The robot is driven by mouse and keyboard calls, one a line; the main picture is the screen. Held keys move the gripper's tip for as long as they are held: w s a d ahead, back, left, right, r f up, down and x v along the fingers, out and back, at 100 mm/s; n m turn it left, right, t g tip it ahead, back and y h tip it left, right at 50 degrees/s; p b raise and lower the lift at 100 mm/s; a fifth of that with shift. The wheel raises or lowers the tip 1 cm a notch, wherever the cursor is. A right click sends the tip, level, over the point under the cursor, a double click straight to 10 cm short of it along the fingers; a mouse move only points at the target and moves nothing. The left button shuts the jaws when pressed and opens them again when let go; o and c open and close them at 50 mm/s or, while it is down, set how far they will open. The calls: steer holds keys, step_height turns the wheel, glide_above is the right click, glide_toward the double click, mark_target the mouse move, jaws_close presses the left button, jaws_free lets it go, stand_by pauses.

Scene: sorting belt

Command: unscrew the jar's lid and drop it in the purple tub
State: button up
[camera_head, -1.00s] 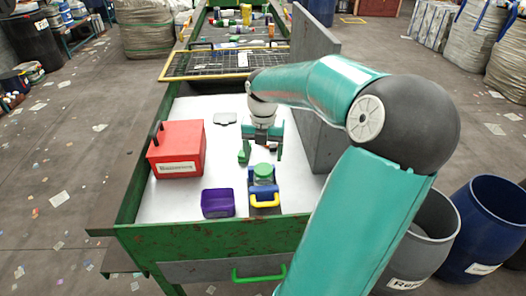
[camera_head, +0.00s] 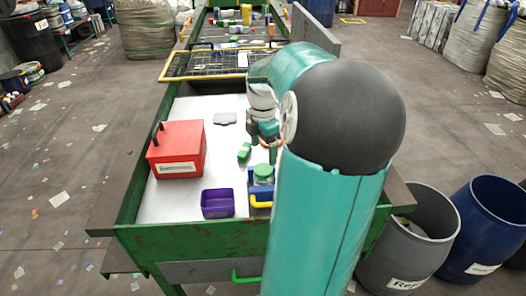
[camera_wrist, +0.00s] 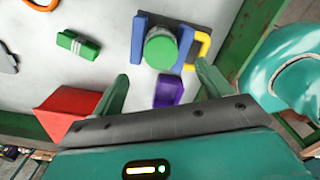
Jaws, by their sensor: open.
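The jar with its green lid (camera_head: 263,171) stands upright in a blue clamp (camera_head: 254,192) with a yellow handle, on the white worktop. In the wrist view the green lid (camera_wrist: 161,50) shows from above, between the clamp's blue jaws (camera_wrist: 138,40). The purple tub (camera_head: 217,203) stands just left of the clamp; it also shows in the wrist view (camera_wrist: 169,90). My gripper (camera_wrist: 160,88) is open and empty, with its two green fingers apart, and the lid lies beyond the fingertips. In the head view my arm partly hides the gripper and the clamp's right side.
A small green block (camera_head: 244,151) and a flat grey piece (camera_head: 225,119) lie behind the tub. A tall grey panel (camera_head: 314,28) stands along the right side.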

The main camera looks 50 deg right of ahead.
mark_target(262, 169)
step_height(262, 169, up, 7)
steer(key=shift+m, duration=0.3)
steer(key=f, duration=1.3)
steer(key=shift+a+f, duration=0.25)
steer(key=shift+a, duration=0.05)
steer(key=c, duration=1.1)
